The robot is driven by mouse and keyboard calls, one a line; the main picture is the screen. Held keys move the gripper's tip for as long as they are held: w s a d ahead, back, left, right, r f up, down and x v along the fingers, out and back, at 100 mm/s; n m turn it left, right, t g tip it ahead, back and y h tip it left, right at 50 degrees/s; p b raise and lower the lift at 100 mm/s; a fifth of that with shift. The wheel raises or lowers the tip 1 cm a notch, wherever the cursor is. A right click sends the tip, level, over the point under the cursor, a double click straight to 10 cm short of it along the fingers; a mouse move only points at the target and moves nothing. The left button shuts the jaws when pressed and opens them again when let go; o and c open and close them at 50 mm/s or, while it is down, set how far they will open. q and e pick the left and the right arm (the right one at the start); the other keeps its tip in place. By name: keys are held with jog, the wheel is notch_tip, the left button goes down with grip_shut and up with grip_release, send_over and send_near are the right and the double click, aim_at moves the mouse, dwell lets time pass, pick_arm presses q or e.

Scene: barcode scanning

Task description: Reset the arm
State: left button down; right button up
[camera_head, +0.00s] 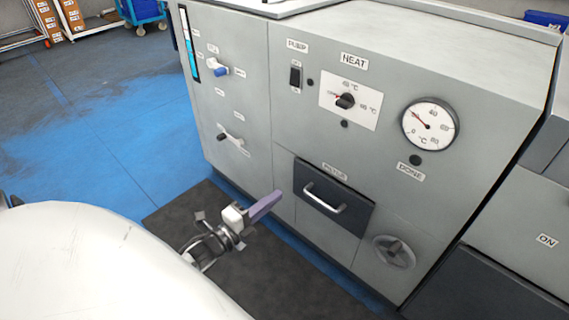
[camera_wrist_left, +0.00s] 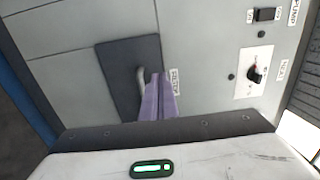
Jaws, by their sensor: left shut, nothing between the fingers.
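My left gripper (camera_head: 266,205) is in front of the lower part of the grey machine (camera_head: 240,110) in the head view. Its purple fingers are shut with nothing between them, and they also show in the left wrist view (camera_wrist_left: 160,98). In the head view they are left of the dark filter panel (camera_head: 354,222) and its silver handle (camera_head: 324,198). In the wrist view the fingertips overlap the handle (camera_wrist_left: 142,80), but I cannot tell that they touch it. My right gripper is not in view.
The machine's front carries a round gauge (camera_head: 430,126), a black dial (camera_head: 345,101), a pump switch (camera_head: 295,77), two small valves and a round handwheel (camera_head: 394,251). A dark mat (camera_head: 262,282) lies before it. Blue floor (camera_head: 110,130) on the left is clear; shelves and a blue cart (camera_head: 142,11) stand behind.

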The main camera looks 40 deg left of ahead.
pick_arm(q)
jog(key=shift+s, duration=0.85)
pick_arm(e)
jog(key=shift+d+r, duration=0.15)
pick_arm(q)
jog(key=s+d+f+n+g+y, duration=0.2)
jog(key=s+d+f+n+g, duration=0.15)
jog(key=d+n+g, duration=0.5)
jog(key=s+d+r+n+g+h, duration=0.1)
jog(key=s+d+r+n+g, duration=0.25)
jog(key=s, duration=0.55)
jog(key=s+d+r+n+g, duration=0.2)
jog(key=s+d+n, duration=0.3)
jog(key=s, duration=0.3)
jog(key=w+d+f+t+h, duration=0.3)
jog(key=w+d+t+h, duration=0.15)
jog(key=d, duration=0.45)
notch_tip(320, 180, up, 12)
jog(key=a+y+p, duration=0.2)
jog(key=p, duration=1.8)
jog(key=shift+s+a+r+m, duration=0.15)
jog(key=shift+a+r+m, duration=0.05)
jog(key=shift+a+m, duration=0.1)
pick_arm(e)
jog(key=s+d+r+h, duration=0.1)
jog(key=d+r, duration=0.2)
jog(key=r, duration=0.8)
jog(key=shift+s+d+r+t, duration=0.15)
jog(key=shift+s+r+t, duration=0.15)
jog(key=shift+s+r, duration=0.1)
